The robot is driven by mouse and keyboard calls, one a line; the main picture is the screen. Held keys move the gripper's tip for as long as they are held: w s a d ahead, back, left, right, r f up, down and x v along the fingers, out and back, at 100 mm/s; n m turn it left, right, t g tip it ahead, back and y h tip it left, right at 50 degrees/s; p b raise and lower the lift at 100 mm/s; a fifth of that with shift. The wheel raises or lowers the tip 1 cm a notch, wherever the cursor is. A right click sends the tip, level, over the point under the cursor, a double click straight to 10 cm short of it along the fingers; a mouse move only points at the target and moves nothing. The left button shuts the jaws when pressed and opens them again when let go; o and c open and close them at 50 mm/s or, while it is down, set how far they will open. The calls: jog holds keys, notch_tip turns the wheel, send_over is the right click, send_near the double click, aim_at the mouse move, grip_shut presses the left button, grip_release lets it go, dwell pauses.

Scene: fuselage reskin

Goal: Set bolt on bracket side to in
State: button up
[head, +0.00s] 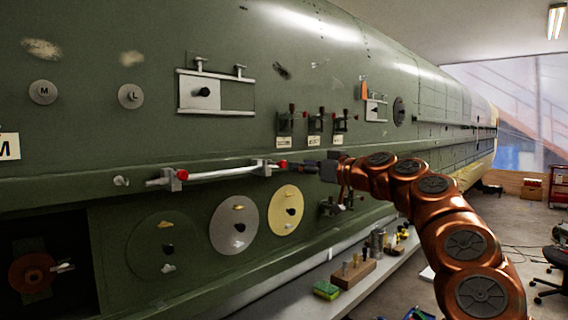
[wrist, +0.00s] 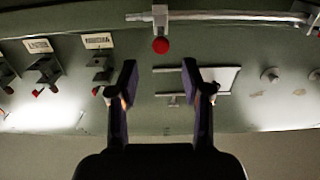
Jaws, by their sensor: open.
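A long silver bar (head: 222,173) runs level along the green fuselage, through a left bracket (head: 174,181) and a right bracket (head: 261,167). Each bracket has a red knob, one at the left (head: 183,174) and one at the right (head: 282,164). My gripper (head: 303,168) is just right of the right knob, apart from it. In the wrist view my open gripper (wrist: 160,78) has one finger each side of the line to a red knob (wrist: 160,45) below a bracket (wrist: 160,16). The knob is beyond the fingertips, with nothing held. No label identifies which part is the bolt.
Above the bar are several toggle clamps (head: 316,124) and a silver frame (head: 216,93). Below are a yellow disc (head: 286,211) and a grey disc (head: 234,225). A shelf (head: 290,289) carries a wooden block (head: 353,273) and a green sponge (head: 326,290).

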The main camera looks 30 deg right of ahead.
aim_at(285, 164)
jog(key=shift+p+x, duration=1.5)
jog(key=shift+x, duration=2.2)
jog(key=shift+a, duration=0.1)
grip_shut()
